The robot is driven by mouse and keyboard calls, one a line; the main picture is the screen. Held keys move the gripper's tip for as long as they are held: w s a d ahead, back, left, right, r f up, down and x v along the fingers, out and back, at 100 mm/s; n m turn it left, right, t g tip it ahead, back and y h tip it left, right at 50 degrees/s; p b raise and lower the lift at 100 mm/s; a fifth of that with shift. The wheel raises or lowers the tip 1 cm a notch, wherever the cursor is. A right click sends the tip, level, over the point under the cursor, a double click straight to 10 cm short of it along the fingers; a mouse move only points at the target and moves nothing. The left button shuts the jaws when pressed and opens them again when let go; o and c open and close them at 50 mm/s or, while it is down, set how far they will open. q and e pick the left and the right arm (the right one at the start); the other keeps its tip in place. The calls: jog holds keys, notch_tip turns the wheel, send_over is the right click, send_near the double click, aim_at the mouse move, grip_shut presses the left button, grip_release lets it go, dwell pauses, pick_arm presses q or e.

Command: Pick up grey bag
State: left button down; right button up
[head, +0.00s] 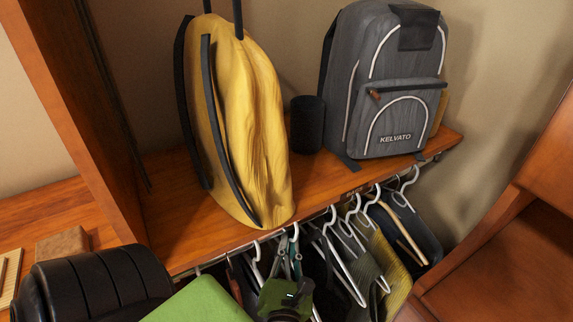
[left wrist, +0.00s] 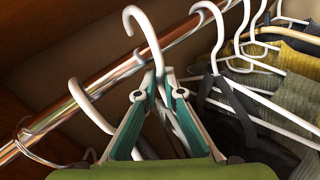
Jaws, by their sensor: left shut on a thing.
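The grey bag (head: 395,85) is a backpack with white piping and the word KELVATO. It stands upright on the right part of the wooden shelf (head: 330,180). My left gripper (head: 292,252) is below the shelf's front edge, among the hanging clothes, left of and below the bag, and does not touch it. In the left wrist view its teal fingers (left wrist: 160,78) come together around the stem of a white hanger (left wrist: 152,48), just below the rail. The grey bag is not in the left wrist view. My right gripper is not in view.
A yellow bag (head: 245,120) stands on the shelf at the left. A dark cylinder (head: 307,124) stands between the two bags. Hangers with clothes (head: 390,250) hang from a metal rail (left wrist: 120,70) under the shelf. A wooden chair-like piece (head: 510,240) is at the right.

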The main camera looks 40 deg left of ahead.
pick_arm(q)
jog(key=s+d+b, duration=0.2)
jog(key=d, duration=0.6)
jog(key=s+d+b, duration=0.2)
jog(key=d, duration=0.6)
jog(key=shift+s+b, duration=0.3)
jog(key=shift+b, duration=0.1)
jog(key=shift+r, duration=0.1)
